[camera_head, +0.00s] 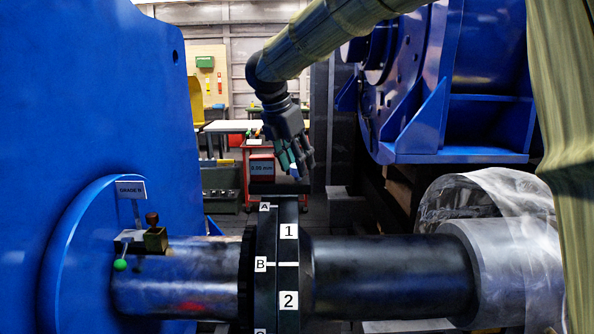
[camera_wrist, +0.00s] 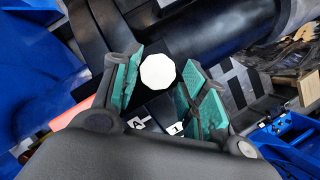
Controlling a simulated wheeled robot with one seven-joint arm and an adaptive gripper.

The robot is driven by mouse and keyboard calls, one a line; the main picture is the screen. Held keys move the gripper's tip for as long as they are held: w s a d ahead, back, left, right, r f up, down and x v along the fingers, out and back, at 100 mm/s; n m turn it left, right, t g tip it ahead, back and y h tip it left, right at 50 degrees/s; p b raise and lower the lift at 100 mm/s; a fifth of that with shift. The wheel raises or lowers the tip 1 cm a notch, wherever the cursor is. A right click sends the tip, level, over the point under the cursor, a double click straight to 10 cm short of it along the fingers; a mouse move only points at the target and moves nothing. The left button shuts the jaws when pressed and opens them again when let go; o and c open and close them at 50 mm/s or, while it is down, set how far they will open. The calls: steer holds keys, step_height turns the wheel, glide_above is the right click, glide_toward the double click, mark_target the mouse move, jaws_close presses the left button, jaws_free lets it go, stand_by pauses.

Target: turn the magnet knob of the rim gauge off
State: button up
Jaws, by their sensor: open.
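My gripper (camera_head: 299,168) is open and empty above the rim of the dark coupling (camera_head: 265,300), which carries labels A, B, 1 and 2. In the wrist view a pale many-sided disc (camera_wrist: 157,72) shows between the green-padded fingers, with no visible contact; it may be the gauge's face. A dark flat piece (camera_head: 280,188) lies on top of the coupling below the fingers. On the shaft at left, a brass-coloured block (camera_head: 155,239) bears a brown knob (camera_head: 152,218), beside a green ball (camera_head: 120,265). I cannot tell for certain which part is the magnet knob.
A blue machine (camera_head: 460,100) stands at upper right. Clear wrapping (camera_head: 500,230) covers the shaft's right end.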

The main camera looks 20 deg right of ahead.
steer(key=shift+w+d+f, duration=0.15)
steer(key=shift+w+f, duration=0.2)
steer(key=shift+f, duration=0.2)
steer(key=shift+s+r, duration=0.15)
steer(key=shift+s, duration=0.05)
steer(key=c, duration=0.7)
